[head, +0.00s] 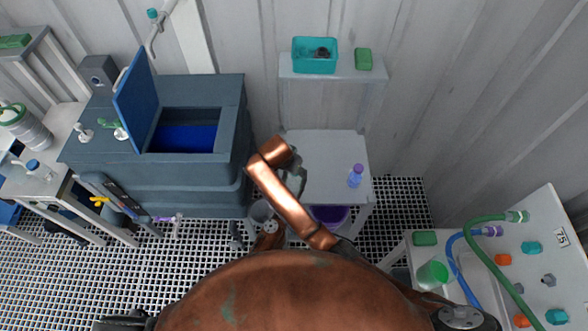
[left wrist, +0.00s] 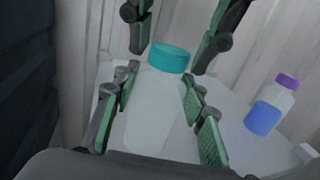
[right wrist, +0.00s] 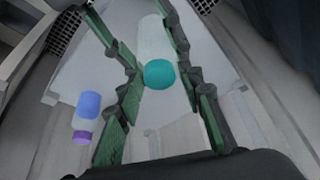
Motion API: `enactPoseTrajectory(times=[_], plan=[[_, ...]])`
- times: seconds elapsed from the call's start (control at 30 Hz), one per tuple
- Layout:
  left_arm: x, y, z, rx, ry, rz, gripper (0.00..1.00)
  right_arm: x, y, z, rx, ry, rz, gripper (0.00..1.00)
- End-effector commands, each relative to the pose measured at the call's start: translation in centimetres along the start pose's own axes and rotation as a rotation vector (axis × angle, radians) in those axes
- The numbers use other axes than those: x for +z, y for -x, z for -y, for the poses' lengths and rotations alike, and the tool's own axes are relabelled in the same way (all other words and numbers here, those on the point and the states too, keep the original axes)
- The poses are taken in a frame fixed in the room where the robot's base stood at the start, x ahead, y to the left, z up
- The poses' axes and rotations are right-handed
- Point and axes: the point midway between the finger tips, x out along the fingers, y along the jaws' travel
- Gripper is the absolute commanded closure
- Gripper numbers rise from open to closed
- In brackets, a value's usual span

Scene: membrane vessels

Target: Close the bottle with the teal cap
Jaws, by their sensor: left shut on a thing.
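A translucent white bottle (left wrist: 152,115) stands upright over the white table in the left wrist view. The teal cap (left wrist: 168,58) sits at its top; I cannot tell whether it is fully seated. My left gripper (left wrist: 158,85) is shut on the bottle's body. My right gripper (right wrist: 166,88) has its fingers on both sides of the teal cap (right wrist: 159,74), with a gap visible, so it looks open. In the head view, a copper arm link of mine largely hides the bottle and grippers.
A bottle with blue-violet contents and a purple cap (head: 355,176) stands on the white table (head: 335,150), right of the held bottle. A purple bowl (head: 331,216) is below the table's front. A shelf with a teal bin (head: 315,56) stands behind; a blue-lidded tank (head: 135,95) is at left.

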Motion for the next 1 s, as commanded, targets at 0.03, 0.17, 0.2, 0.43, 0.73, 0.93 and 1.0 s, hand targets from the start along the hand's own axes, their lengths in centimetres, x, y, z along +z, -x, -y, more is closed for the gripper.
enactPoseTrajectory(times=[0.03, 0.17, 0.2, 0.43, 0.73, 0.93, 1.0], plan=[[-0.1, 0.0, 0.0, 0.0, 0.0, -0.001, 1.0, 0.0, 0.0, 0.0, 0.0, 0.0, 0.0, 0.6], [-0.1, 0.0, 0.0, 0.0, 0.0, -0.001, 1.0, 0.0, 0.0, 0.0, 0.0, 0.001, 0.001, 0.55], [-0.1, 0.0, 0.0, 0.0, 0.0, -0.001, 1.0, 0.0, 0.0, 0.0, 0.0, 0.001, 0.001, 0.55], [-0.1, 0.0, 0.0, 0.001, 0.0, -0.001, 1.0, -0.1, 0.2, 0.0, -0.001, 0.001, 0.001, 0.55], [0.0, 0.0, 0.0, 0.001, 0.0, -0.001, 1.0, -1.4, 3.4, 0.1, -0.002, 0.001, 0.001, 0.55], [0.0, 0.0, -0.1, 0.001, 0.0, 0.0, 1.0, -1.7, 4.2, 0.0, 0.001, 0.002, 0.002, 0.55], [0.0, 0.0, -0.1, 0.001, 0.0, 0.0, 1.0, -1.7, 4.1, 0.0, 0.001, 0.002, 0.002, 0.55]])
